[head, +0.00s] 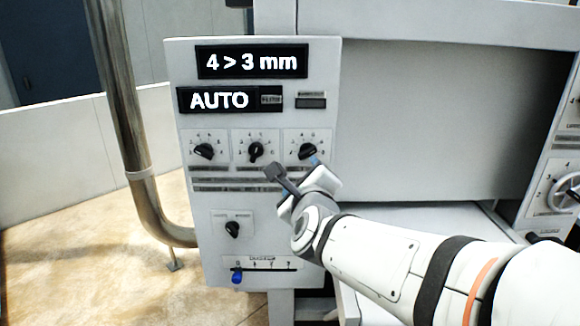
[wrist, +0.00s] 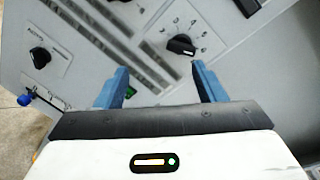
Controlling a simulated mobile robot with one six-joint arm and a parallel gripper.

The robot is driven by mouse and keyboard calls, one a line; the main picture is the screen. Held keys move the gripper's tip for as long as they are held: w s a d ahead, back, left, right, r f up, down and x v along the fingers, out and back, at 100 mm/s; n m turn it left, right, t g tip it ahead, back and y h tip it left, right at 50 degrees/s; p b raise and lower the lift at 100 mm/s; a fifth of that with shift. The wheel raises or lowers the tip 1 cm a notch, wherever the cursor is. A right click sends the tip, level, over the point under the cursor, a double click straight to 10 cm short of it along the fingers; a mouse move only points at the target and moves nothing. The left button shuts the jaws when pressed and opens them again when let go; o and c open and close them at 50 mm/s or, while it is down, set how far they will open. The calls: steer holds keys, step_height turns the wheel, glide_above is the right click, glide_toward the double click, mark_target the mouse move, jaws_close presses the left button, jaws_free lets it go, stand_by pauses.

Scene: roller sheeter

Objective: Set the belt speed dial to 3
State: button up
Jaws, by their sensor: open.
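A light grey control panel (head: 188,265) carries three black dials in a row: a left dial (head: 204,151), a middle dial (head: 257,150) and a right dial (head: 307,151). Their name labels are too small to read, so I cannot tell which is belt speed. My gripper (head: 293,167) is open and empty, just below and in front of the right dial. In the wrist view the blue fingers (wrist: 160,68) stand apart, and a black dial (wrist: 180,45), seemingly the right one, shows beyond them, nearer the right fingertip.
Displays above read "4 > 3 mm" (head: 251,62) and "AUTO" (head: 218,100). A lower dial (head: 232,230) and a blue slider knob (head: 237,275) sit below. A metal pipe (head: 125,110) stands left of the panel. A handwheel (head: 567,192) is at the far right.

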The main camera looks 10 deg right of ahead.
mark_target(307, 153)
steer(key=shift+w+d+r+m+t+h+p, duration=0.25)
steer(key=shift+w+d+m, duration=0.35)
steer(key=shift+w, duration=0.8)
steer(key=shift+w+d+r+m+t+h+p, duration=0.15)
steer(key=shift+w+d+m+h, duration=0.2)
steer(key=shift+w+m, duration=0.8)
steer(key=shift+w+d+r+m+t+h+p, duration=0.2)
steer(key=shift+w+d+m, duration=0.3)
steer(key=shift+w, duration=1.1)
steer(key=shift+a, duration=0.1)
steer(key=shift+c, duration=0.2)
steer(key=c, duration=0.9)
steer(key=shift+d, duration=0.2)
steer(key=shift+c, duration=0.2)
steer(key=shift+a, duration=0.2)
steer(key=shift+f+b, duration=0.1)
steer(key=shift+b, duration=0.25)
